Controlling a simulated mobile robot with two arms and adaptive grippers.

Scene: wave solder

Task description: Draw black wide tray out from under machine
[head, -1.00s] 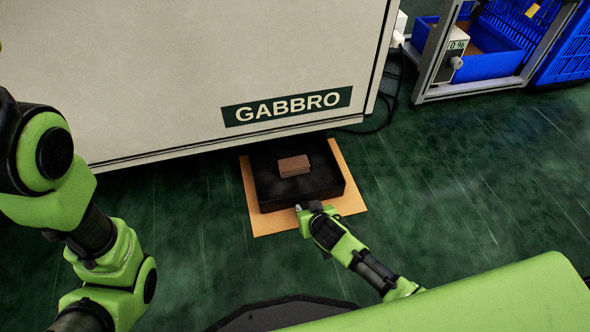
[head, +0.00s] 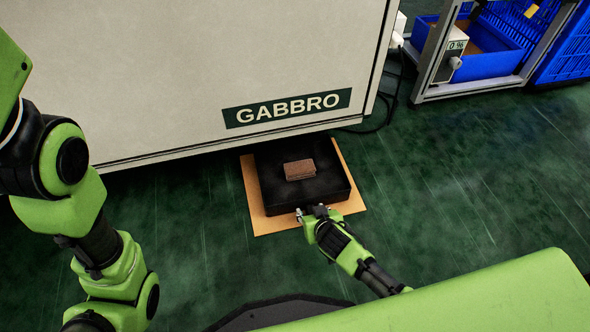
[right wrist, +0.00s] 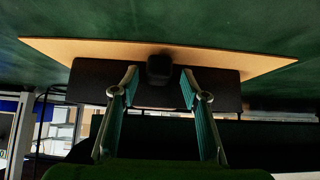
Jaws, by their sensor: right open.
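The black wide tray (head: 330,190) lies on a tan sheet (head: 262,222), its rear close to the lower edge of the GABBRO machine (head: 240,60). A brown block (head: 300,170) sits on the tray. My right gripper (head: 313,211) is at the tray's front edge. In the right wrist view its fingers (right wrist: 159,82) are open on either side of a dark knob (right wrist: 159,66) on the tray's front face (right wrist: 95,78), with gaps on both sides. My left arm shows at the left of the head view, but its gripper does not.
A metal rack with a blue bin (head: 490,66) stands at the upper right. A black cable (head: 388,115) lies beside the machine.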

